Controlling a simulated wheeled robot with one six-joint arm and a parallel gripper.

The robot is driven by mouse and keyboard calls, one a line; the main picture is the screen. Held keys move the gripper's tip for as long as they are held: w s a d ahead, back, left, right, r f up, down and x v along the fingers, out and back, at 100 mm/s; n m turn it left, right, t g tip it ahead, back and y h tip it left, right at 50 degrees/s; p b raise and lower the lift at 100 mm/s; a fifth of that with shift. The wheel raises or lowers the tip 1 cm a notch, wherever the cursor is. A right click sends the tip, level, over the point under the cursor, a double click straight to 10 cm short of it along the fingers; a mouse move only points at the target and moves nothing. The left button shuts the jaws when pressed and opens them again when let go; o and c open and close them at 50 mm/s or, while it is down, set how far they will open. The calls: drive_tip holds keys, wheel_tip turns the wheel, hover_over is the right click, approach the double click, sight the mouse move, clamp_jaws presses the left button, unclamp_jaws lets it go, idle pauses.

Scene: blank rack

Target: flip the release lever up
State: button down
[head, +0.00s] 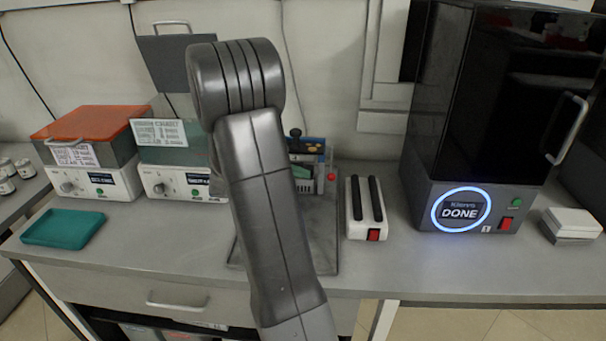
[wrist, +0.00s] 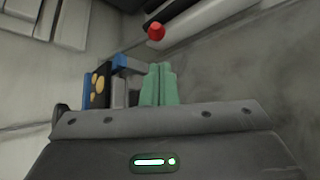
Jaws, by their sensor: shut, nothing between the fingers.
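The release lever's red ball knob (head: 331,177) shows at the right side of a small blue and grey device (head: 318,153) on the bench, largely hidden behind my arm in the head view. In the wrist view the red knob (wrist: 156,31) is beyond my fingertips, slightly left of them, with a clear gap. The lever's stem is hard to make out. My gripper (wrist: 159,68) has green fingers, shut together and empty. The device's blue and black parts with yellow round marks (wrist: 98,82) are just left of the fingers.
A white block with two black bars (head: 366,208) stands right of the device. A dark cabinet reading DONE (head: 460,212) is further right. Two boxes with white bases (head: 90,184) and a teal tray (head: 63,228) are left. The bench front is mostly clear.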

drive_tip(key=x, duration=0.7)
drive_tip(key=shift+w+d+f, duration=0.1)
drive_tip(key=shift+d, duration=0.15)
wheel_tip(320, 180, up, 9)
drive_tip(key=n+g+p, duration=0.3)
drive_tip(key=g+p, duration=0.2)
drive_tip(key=p, duration=1.2)
drive_tip(key=shift+w+n, duration=0.3)
drive_tip(key=shift+w, duration=0.35)
